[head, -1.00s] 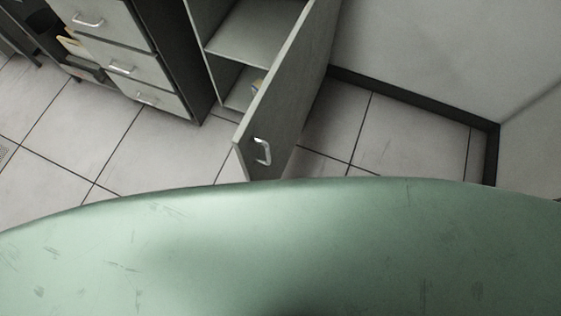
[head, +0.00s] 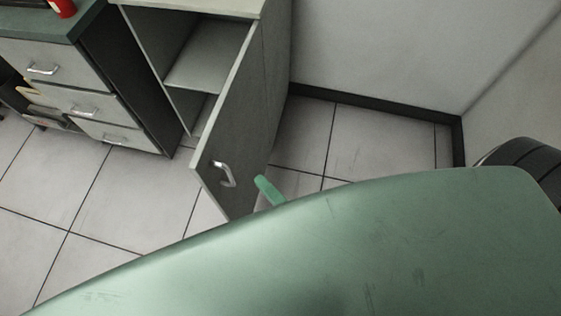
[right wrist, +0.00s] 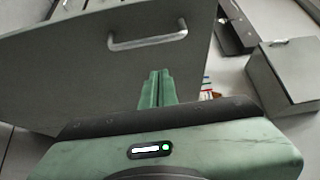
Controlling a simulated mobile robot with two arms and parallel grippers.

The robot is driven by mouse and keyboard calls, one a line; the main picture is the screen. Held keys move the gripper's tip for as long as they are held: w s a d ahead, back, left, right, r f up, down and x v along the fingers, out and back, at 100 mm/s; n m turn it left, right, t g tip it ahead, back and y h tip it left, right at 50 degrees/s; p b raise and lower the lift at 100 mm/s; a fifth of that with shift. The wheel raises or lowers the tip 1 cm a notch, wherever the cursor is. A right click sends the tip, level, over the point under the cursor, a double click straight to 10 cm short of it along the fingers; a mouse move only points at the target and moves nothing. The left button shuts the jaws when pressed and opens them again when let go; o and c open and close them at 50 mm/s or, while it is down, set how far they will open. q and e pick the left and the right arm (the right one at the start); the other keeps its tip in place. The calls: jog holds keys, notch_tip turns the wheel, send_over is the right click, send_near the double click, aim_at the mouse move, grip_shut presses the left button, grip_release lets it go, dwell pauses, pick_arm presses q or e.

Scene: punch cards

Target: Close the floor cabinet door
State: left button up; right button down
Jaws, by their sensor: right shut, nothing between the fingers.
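The floor cabinet door (head: 243,125) is grey and stands wide open, swung out from the right side of the cabinet (head: 212,58). Its silver handle (head: 225,174) is on the outer face, near the free edge. My right gripper (head: 266,187) shows as a green tip just right of the door's lower outer face, with my green body hiding the rest. In the right wrist view, the shut, empty fingers (right wrist: 157,88) point at the door (right wrist: 65,70), below its handle (right wrist: 148,42). I cannot tell whether they touch it. My left gripper is not in view.
A drawer unit (head: 60,62) stands left of the cabinet, with a red object (head: 62,7) on top. A wall (head: 375,45) with a dark skirting board is on the right. Tiled floor (head: 120,200) is clear in front of the drawers.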

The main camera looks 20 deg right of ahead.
jog(key=shift+w+a+p, duration=0.2)
jog(key=shift+w+a, duration=0.55)
jog(key=shift+a, duration=0.3)
jog(key=shift+w+a+p, duration=0.15)
jog(key=shift+w+a, duration=0.55)
jog(key=shift+a, duration=0.3)
